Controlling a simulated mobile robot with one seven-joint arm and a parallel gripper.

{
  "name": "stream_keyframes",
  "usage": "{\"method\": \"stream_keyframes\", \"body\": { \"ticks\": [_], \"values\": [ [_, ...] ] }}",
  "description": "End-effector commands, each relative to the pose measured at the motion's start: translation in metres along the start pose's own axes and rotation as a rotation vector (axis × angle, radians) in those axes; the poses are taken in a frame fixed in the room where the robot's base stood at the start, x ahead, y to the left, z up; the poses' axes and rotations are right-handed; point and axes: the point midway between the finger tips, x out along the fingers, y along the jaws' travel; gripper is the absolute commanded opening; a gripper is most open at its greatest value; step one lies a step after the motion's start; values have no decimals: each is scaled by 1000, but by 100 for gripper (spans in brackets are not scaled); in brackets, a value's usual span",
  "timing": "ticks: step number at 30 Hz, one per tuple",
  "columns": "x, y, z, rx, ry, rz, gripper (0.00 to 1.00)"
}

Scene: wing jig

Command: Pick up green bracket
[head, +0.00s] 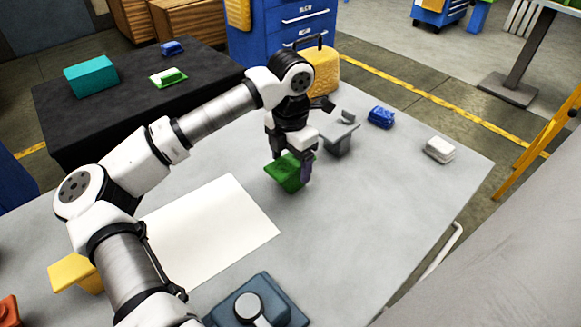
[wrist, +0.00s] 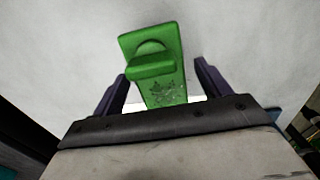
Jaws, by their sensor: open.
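The green bracket (head: 284,173) stands on the light grey table, just beyond the white sheet's upper right corner. My gripper (head: 291,170) points down over it in the head view and partly hides it. In the wrist view the green bracket (wrist: 157,68) lies between and ahead of my open gripper's two dark fingers (wrist: 160,85). A gap shows between the bracket and the right finger; the left finger is close beside it. Whether either finger touches it is unclear.
A grey bracket (head: 340,137) stands close to the right of my gripper. A blue part (head: 381,117) and a white part (head: 439,150) lie farther right. A yellow case (head: 320,72) stands behind.

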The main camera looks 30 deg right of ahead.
Motion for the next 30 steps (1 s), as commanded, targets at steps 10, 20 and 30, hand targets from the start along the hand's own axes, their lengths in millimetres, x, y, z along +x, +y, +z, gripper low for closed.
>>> {"method": "stream_keyframes", "body": {
  "ticks": [10, 20, 30],
  "values": [
    [7, 0, 0, 0, -1, 1, 74],
    [7, 0, 0, 0, -1, 1, 31],
    [6, 0, 0, 0, -2, 2, 18]
  ]
}}
